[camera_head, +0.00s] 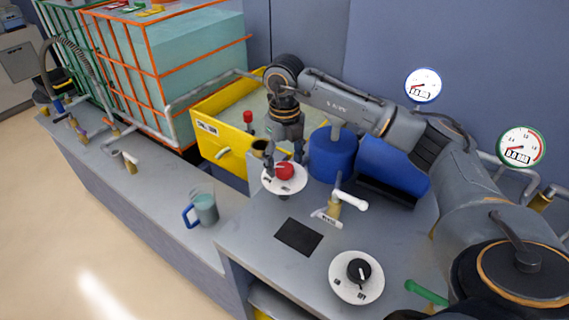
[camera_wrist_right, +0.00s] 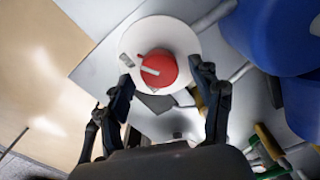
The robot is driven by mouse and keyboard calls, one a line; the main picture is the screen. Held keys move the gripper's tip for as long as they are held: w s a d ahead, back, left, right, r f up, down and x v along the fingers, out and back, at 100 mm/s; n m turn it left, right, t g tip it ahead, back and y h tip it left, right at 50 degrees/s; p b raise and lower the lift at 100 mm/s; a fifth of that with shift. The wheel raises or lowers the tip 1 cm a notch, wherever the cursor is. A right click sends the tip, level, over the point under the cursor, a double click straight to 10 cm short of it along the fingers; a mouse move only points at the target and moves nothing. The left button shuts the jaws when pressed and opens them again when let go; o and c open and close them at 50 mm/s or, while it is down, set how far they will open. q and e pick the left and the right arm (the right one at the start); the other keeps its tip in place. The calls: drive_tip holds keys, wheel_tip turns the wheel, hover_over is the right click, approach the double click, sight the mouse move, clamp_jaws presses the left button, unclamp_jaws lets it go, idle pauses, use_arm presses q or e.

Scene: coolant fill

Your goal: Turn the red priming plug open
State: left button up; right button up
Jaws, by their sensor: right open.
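The red priming plug (camera_head: 285,172) is a round red knob on a white dial plate (camera_head: 270,185) above the grey bench. In the right wrist view the plug (camera_wrist_right: 163,62) carries a white pointer mark on its face, and the white plate (camera_wrist_right: 185,38) shows around it. My right gripper (camera_head: 285,160) is just above and behind the plug. In the wrist view its open fingers (camera_wrist_right: 165,80) are on either side of the plug in the picture; I cannot tell whether they touch it. My left gripper is not in view.
A white-handled valve (camera_head: 350,199) and a black knob on a white dial (camera_head: 357,290) are on the bench. A blue cylinder (camera_head: 332,155) stands right of the gripper, a yellow tub (camera_head: 222,145) behind it. A mug (camera_head: 205,208) stands on the lower left ledge.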

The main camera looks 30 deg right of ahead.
sight(284, 167)
wheel_tip(284, 167, up, 11)
idle(0.3)
drive_tip(key=shift+f, duration=0.1)
